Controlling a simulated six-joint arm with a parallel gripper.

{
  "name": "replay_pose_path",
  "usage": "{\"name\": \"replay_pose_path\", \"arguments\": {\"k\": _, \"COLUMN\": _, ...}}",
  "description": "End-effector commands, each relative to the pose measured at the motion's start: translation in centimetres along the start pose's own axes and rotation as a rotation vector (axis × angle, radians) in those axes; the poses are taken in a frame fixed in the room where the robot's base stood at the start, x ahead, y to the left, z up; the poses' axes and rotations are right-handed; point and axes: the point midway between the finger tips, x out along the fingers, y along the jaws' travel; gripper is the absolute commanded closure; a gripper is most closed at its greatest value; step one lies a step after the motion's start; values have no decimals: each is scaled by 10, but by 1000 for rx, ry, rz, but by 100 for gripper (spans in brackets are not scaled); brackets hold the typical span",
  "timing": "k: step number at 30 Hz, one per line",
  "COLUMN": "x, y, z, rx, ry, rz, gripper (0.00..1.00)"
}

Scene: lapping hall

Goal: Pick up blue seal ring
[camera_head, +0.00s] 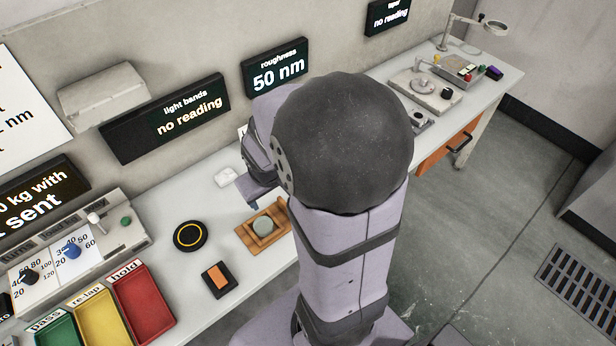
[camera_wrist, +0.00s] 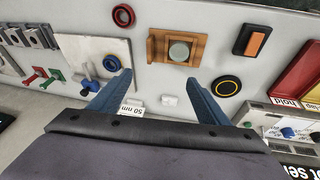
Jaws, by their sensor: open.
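A small blue ring (camera_wrist: 112,63), which looks like the blue seal ring, lies on a pale plate (camera_wrist: 78,48) at the left of the wrist view, beside a blue knob. It is just past the tip of my left finger there, apart from it as far as I can tell. I cannot find this ring in the head view, where my arm covers that part of the bench. My gripper (camera_wrist: 157,77) is open and empty above the bench. In the head view my gripper (camera_head: 252,200) is partly hidden by my own arm.
A red ring (camera_wrist: 123,15) lies near the plate. A wooden holder (camera_wrist: 160,47) with a grey-green disc, a black disc with a yellow ring (camera_wrist: 227,86) and an orange-topped black block (camera_wrist: 257,40) lie nearby. Coloured trays (camera_head: 145,305) and display panels (camera_head: 165,118) border the bench.

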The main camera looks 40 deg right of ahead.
Motion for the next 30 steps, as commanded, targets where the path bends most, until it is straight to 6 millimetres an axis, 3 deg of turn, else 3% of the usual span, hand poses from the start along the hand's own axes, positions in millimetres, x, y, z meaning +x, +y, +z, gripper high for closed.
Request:
{"name": "replay_pose_path", "arguments": {"k": 1, "x": 30, "y": 17, "z": -5, "rx": 18, "ry": 46, "rz": 25, "gripper": 30}}
{"name": "replay_pose_path", "arguments": {"k": 6, "x": 91, "y": 79, "z": -38, "rx": 38, "ry": 254, "rz": 87, "gripper": 30}}
{"name": "replay_pose_path", "arguments": {"k": 10, "x": 131, "y": 120, "z": -52, "rx": 37, "ry": 414, "rz": 95, "gripper": 30}}
{"name": "replay_pose_path", "arguments": {"k": 15, "x": 175, "y": 158, "z": -50, "rx": 30, "ry": 605, "rz": 48, "gripper": 30}}
{"name": "replay_pose_path", "arguments": {"k": 22, "x": 208, "y": 178, "z": -21, "rx": 25, "ry": 804, "rz": -81, "gripper": 30}}
{"name": "replay_pose_path", "arguments": {"k": 30, "x": 212, "y": 179, "z": 2, "rx": 27, "ry": 905, "rz": -181, "gripper": 30}}
